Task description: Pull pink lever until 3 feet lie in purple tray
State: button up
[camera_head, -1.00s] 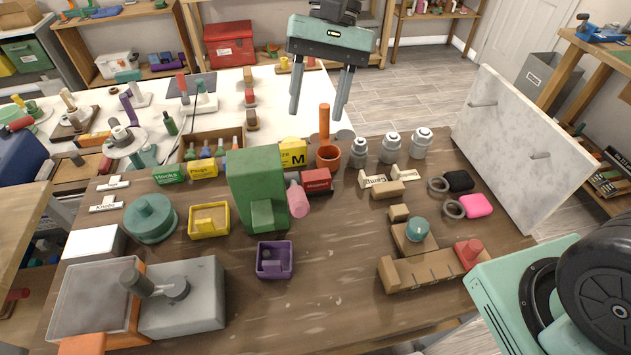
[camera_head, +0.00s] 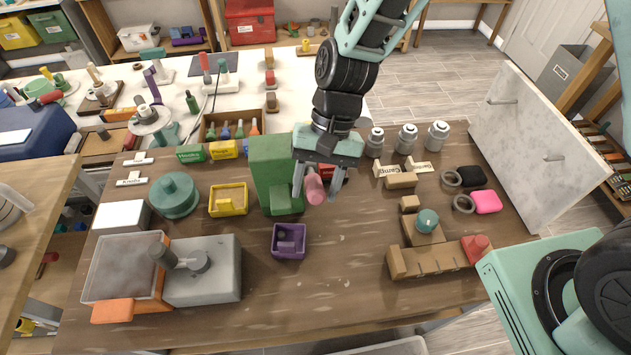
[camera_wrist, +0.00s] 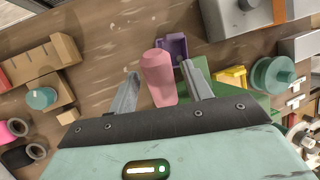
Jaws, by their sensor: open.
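The pink lever (camera_head: 314,187) sticks out from the right side of the green dispenser block (camera_head: 268,165). My gripper (camera_head: 317,195) is open, pointing down, with one finger on each side of the lever. In the wrist view the lever (camera_wrist: 158,75) stands between the two spread fingers (camera_wrist: 160,85), with gaps visible on both sides. The purple tray (camera_head: 302,253) sits on the table in front of the green block and also shows in the wrist view (camera_wrist: 184,46). A small dark piece seems to lie in the tray; I cannot tell how many.
A yellow tray (camera_head: 228,212) stands left of the green block. A grey box (camera_head: 220,285) is at front left. A tan stepped block (camera_head: 430,261) and a teal knob (camera_head: 427,221) are at right. The table's middle front is clear.

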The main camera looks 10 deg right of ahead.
jog(key=shift+s+a+f, duration=0.1)
jog(key=shift+s+f, duration=0.05)
jog(key=shift+f, duration=0.15)
grip_shut()
jog(key=shift+w+r+g+p, duration=0.45)
jog(key=shift+r+g+p, duration=0.35)
jog(key=shift+p, duration=0.35)
jog(key=shift+w+r+m+g+p, duration=0.2)
jog(key=shift+w+r+g+p, duration=0.25)
jog(key=shift+g, duration=0.4)
jog(key=shift+w+r+m+g+p, duration=0.25)
jog(key=shift+w+r+g, duration=0.3)
jog(key=shift+g, duration=0.3)
jog(key=shift+f, duration=0.1)
grip_release()
